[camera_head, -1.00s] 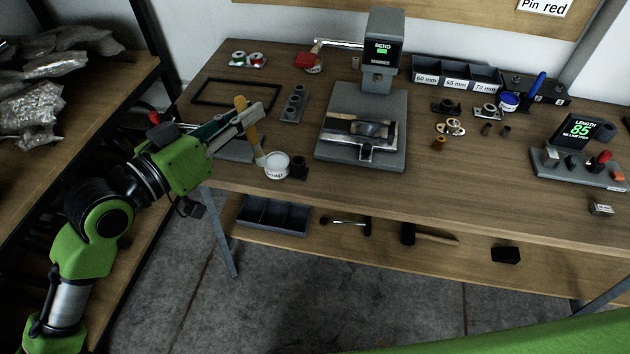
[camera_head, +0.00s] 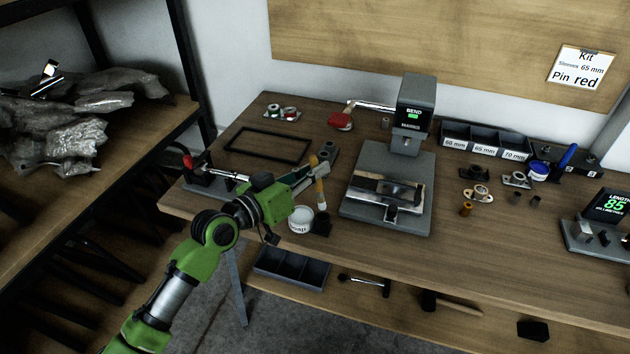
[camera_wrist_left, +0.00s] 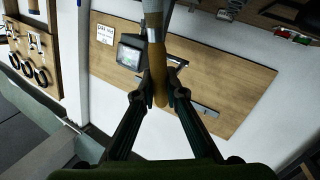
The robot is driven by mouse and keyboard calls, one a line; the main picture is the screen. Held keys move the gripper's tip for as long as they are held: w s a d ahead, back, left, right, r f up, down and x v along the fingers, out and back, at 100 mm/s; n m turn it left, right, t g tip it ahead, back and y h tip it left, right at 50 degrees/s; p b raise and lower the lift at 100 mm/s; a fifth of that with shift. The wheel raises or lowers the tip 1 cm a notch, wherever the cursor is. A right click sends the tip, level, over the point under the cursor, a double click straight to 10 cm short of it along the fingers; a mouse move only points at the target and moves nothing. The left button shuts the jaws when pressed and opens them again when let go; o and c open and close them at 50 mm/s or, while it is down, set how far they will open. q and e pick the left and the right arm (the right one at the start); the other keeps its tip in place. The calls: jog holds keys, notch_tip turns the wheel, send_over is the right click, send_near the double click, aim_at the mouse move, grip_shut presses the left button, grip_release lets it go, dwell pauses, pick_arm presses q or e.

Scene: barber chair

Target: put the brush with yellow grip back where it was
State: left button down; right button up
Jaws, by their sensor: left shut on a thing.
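The brush with the yellow grip (camera_head: 320,190) is upright between the fingers of my left gripper (camera_head: 317,171), which is shut on it. In the left wrist view the yellow grip (camera_wrist_left: 158,85) lies between the two fingertips (camera_wrist_left: 157,98), with a pale grey part above it. In the head view the brush's lower end is right over a small black holder (camera_head: 320,224). I cannot tell whether it is inside or just above it. A white labelled tub (camera_head: 300,219) stands left of the holder. My right gripper is not in view.
A grey bending press (camera_head: 388,208) stands close to the right of the brush. A grey block with holes (camera_head: 325,158) is behind the gripper. An empty dark frame (camera_head: 267,145) lies at the back left. The table's front edge is close below the tub.

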aim_at(315, 184)
pick_arm(q)
notch_tip(315, 184, down, 3)
jog(key=shift+f, duration=0.15)
jog(key=shift+f+b, duration=0.6)
jog(key=shift+b, duration=0.1)
jog(key=c, duration=2.1)
grip_release()
jog(key=shift+r, duration=0.15)
